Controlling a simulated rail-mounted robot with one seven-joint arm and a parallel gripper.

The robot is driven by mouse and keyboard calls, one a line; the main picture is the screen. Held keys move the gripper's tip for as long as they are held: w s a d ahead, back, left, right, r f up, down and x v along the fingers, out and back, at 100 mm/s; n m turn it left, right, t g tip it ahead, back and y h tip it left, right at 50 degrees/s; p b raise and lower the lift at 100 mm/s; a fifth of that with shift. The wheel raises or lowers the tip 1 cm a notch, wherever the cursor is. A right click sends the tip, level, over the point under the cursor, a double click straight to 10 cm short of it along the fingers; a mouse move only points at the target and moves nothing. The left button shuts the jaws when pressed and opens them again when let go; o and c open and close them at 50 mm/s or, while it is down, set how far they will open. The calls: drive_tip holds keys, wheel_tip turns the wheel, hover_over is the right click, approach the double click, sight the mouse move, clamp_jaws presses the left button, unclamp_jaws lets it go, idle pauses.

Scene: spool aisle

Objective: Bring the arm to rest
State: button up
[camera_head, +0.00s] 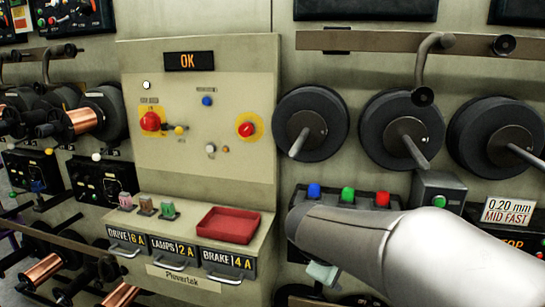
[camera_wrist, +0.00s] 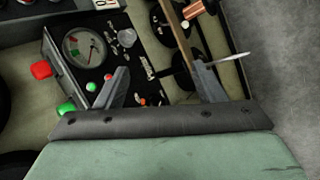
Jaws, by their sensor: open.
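My gripper (camera_wrist: 160,78) shows in the wrist view with its two fingers spread wide apart. Nothing is held between them. Beyond the fingers lies a dark panel with a round dial (camera_wrist: 84,46); I cannot tell how far off it is. In the head view my pale grey arm (camera_head: 400,245) reaches in from the lower right, in front of the lower part of the machine wall. The arm hides what lies behind it, and the fingers are not clearly seen there.
A control panel (camera_head: 205,130) shows an OK display (camera_head: 188,61). Below it, a red tray (camera_head: 228,224) sits on a ledge beside small coloured pieces. Black spools (camera_head: 311,122) stick out above my arm; copper spools (camera_head: 76,119) are at left. Bare floor (camera_wrist: 285,75) shows at right in the wrist view.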

drive_tip(key=s+f+m+g+y, duration=0.3)
drive_tip(key=s+f+m, duration=0.2)
drive_tip(key=s, duration=0.6)
drive_tip(key=s+f+m+g+y, duration=0.25)
drive_tip(key=s+f+m, duration=0.25)
drive_tip(key=s, duration=0.5)
wheel_tip(320, 180, up, 7)
drive_tip(key=a+t+p, duration=0.1)
drive_tip(key=p, duration=0.6)
drive_tip(key=shift+n, duration=0.4)
drive_tip(key=shift+w+r, duration=0.1)
drive_tip(key=shift+w, duration=0.05)
